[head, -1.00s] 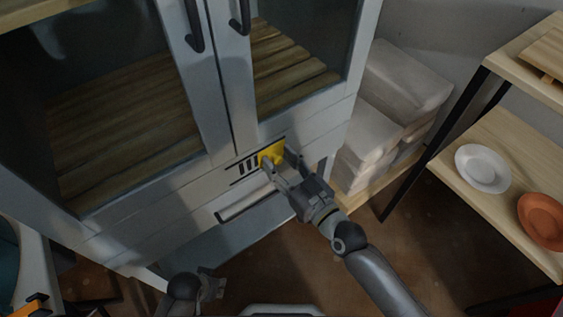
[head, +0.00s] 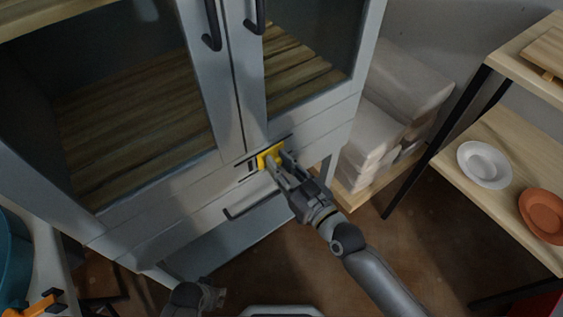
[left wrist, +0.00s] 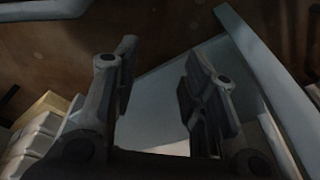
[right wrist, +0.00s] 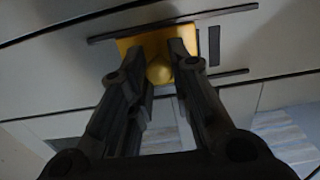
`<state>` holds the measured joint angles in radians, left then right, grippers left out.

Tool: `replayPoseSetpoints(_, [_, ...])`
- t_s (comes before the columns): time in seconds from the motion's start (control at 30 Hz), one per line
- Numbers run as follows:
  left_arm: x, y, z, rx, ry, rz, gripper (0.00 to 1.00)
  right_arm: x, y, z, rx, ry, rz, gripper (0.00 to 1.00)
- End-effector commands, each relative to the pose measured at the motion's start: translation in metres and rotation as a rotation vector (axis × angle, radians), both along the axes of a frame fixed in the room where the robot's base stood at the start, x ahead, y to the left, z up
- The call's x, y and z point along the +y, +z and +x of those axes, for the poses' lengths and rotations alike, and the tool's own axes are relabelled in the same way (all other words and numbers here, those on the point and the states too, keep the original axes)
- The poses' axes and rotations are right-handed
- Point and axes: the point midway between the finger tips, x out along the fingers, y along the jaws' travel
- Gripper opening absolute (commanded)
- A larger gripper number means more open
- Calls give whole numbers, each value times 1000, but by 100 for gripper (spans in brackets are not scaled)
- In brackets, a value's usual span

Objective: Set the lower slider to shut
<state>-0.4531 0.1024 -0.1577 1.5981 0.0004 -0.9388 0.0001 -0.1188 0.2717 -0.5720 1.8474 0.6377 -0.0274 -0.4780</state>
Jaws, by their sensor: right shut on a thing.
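The lower slider is a yellow plate (head: 264,160) set between dark rails on the pale front panel below the cabinet's glass doors. It carries a round yellow knob (right wrist: 160,70). My right gripper (head: 274,160) is shut on this knob; in the right wrist view its fingertips (right wrist: 160,62) lie on either side of it. Dark vertical slots (right wrist: 213,45) show beside the plate, on its left in the head view. My left gripper (head: 214,298) is low in the head view, away from the slider. In the left wrist view it is open and empty (left wrist: 165,65).
A dark drawer handle (head: 250,205) sits just below the slider. Door handles (head: 212,25) hang above. To the right are stacked pale blocks (head: 385,125) and a shelf (head: 480,200) with a white plate (head: 484,165) and an orange dish (head: 545,212). A blue vessel (head: 12,260) stands at left.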

Motion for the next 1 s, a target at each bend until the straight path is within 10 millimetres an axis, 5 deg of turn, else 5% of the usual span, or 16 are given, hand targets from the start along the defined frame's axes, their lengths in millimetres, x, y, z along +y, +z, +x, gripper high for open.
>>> replayPoseSetpoints(0.4, [4,-42,-29,24,-7,2,40,25,0,-19,5,4,0,0])
replayPoseSetpoints(0.83, [5,-49,-33,25,-8,2,40,30,-1,-23,6,8,1,0])
replayPoseSetpoints(0.87, [5,-49,-33,25,-8,2,40,31,-1,-23,6,8,1,21])
replayPoseSetpoints(1.0, [5,-49,-33,24,-8,2,40,30,-1,-23,6,8,1,39])
